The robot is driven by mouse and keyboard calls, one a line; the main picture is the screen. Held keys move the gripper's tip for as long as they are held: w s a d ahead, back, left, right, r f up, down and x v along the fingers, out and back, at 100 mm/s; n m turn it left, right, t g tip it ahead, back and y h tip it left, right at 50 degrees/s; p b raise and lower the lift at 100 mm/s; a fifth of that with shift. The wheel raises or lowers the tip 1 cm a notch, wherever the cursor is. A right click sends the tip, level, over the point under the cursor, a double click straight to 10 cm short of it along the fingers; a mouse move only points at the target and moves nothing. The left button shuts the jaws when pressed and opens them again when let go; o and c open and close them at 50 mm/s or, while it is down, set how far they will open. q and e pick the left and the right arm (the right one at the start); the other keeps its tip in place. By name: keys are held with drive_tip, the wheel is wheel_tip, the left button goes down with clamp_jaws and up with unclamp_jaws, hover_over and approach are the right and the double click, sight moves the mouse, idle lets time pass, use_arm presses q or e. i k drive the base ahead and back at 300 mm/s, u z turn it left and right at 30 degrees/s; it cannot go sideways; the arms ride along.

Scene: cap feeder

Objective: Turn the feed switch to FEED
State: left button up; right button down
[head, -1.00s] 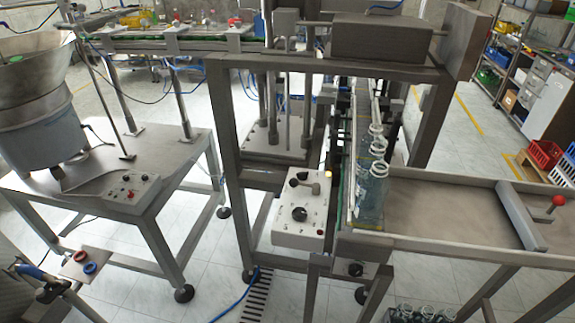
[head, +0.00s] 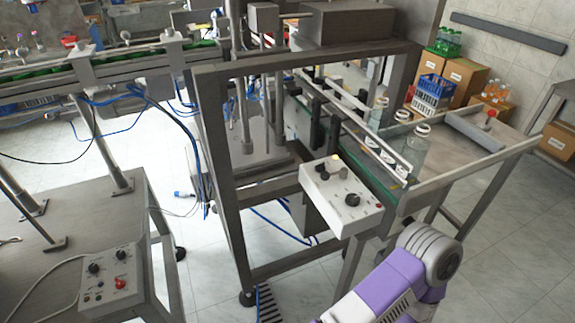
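A control panel (head: 106,292) at the lower left, on the steel table, has two black knobs, the left knob (head: 94,268) and the right knob (head: 118,255), and a red button (head: 120,283). A white control box (head: 325,198) in the middle carries a large black knob (head: 352,200), a smaller dark knob and a lit yellow lamp. The labels are too small to read, so I cannot tell which knob is the feed switch or where it points. Neither gripper is in view; part of my purple and white arm shows at the lower right.
A steel frame (head: 213,170) stands between the two panels. Clear bottles (head: 417,150) stand on the conveyor beside a tray (head: 465,160). Blue hoses and a cable hang around the left table. A dark floor grate (head: 268,303) lies at bottom centre.

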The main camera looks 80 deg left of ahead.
sight(319, 168)
drive_tip(key=u, duration=1.45)
